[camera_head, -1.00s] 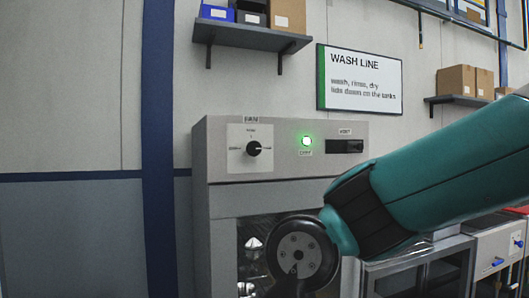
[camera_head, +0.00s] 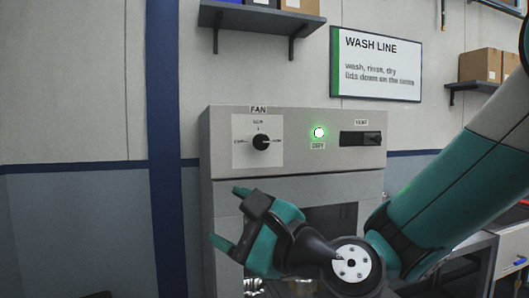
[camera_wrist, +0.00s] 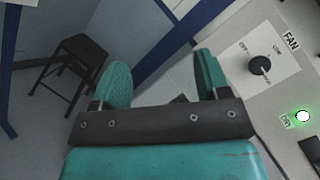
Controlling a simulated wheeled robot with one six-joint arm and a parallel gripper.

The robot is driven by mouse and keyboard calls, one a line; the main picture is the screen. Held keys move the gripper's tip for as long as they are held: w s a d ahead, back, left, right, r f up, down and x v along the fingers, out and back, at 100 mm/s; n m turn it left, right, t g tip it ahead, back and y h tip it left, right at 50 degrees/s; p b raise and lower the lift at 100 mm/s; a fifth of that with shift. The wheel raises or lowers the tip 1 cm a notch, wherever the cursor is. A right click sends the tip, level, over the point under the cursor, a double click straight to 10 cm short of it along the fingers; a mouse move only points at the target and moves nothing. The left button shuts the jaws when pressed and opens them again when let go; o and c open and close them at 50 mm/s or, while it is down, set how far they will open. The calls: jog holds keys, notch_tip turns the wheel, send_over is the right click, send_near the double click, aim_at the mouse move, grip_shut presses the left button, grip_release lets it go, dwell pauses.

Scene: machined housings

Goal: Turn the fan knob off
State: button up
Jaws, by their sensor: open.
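The fan knob (camera_head: 261,142) is a round black dial on a pale plate under a FAN label, on the upper left of the grey machine's front panel. Its pointer appears turned to the right-hand mark; the small position labels are hard to read. It also shows in the wrist view (camera_wrist: 260,65), at the upper right. My gripper (camera_head: 229,216), with teal fingers, is open and empty, below and left of the knob and apart from it. In the wrist view its spread fingers (camera_wrist: 162,74) lie left of the knob.
Right of the knob are a lit green DRY light (camera_head: 319,132) and a black VENT switch (camera_head: 361,138). A shelf (camera_head: 262,20) and a WASH LINE sign (camera_head: 376,63) are above. A dark stool (camera_wrist: 70,68) stands at the left in the wrist view.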

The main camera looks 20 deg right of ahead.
jog(key=w+d+r+m+t+h, duration=0.1)
jog(key=w+d+m+t+h, duration=0.15)
jog(key=d+m+h, duration=0.5)
jog(key=w+d+r+m+t+h, duration=0.2)
jog(key=d+m+t+h, duration=0.15)
jog(key=m, duration=0.75)
jog(key=h+p, duration=0.1)
jog(key=p, duration=1.4)
send_near(262, 143)
jog(key=shift+t, duration=0.3)
jog(key=x, duration=0.7)
jog(key=shift+f+p+x, duration=0.2)
jog(key=shift+p+x, duration=0.7)
jog(key=shift+x, duration=0.1)
jog(key=shift+w, duration=0.1)
jog(key=shift+c, duration=0.2)
jog(key=c, duration=0.9)
